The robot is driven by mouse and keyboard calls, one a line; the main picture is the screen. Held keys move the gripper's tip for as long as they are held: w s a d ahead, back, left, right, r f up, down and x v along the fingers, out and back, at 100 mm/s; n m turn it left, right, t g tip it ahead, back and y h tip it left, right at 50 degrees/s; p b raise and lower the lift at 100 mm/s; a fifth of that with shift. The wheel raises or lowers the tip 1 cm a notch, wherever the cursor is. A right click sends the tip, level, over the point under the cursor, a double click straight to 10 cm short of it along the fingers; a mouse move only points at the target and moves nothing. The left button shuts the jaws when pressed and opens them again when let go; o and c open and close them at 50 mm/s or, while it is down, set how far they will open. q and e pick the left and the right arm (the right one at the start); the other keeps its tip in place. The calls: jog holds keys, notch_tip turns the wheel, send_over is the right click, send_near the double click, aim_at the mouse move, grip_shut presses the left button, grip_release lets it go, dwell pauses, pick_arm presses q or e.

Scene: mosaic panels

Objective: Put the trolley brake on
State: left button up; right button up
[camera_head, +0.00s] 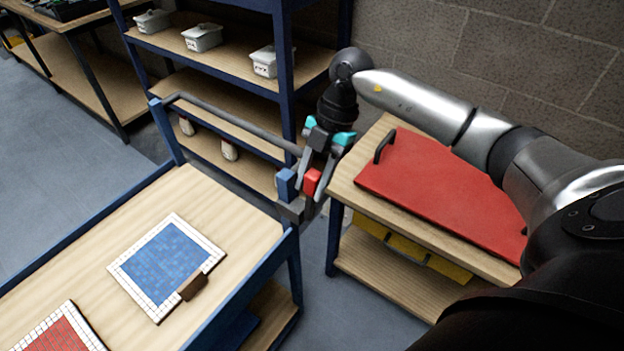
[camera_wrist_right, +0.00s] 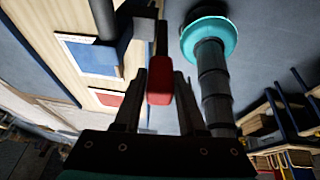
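The trolley (camera_head: 190,200) has a wooden top, blue frame and grey push handle (camera_head: 235,125). It stands at the lower left in the head view. My right gripper (camera_head: 313,187) points down there, with a finger on each side of the lever. In the right wrist view the lever's red end (camera_wrist_right: 159,84) lies between the fingers, with narrow gaps, so the gripper looks open. My left gripper is not in view.
A blue mosaic panel (camera_head: 165,260) with a brown block (camera_head: 192,286) and a red mosaic panel (camera_head: 62,332) lie on the trolley. A bench (camera_head: 345,180) with a red board (camera_head: 440,185) stands right. A shelf with white bins (camera_head: 202,38) stands behind.

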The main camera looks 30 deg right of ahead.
grip_shut()
dwell(1.0)
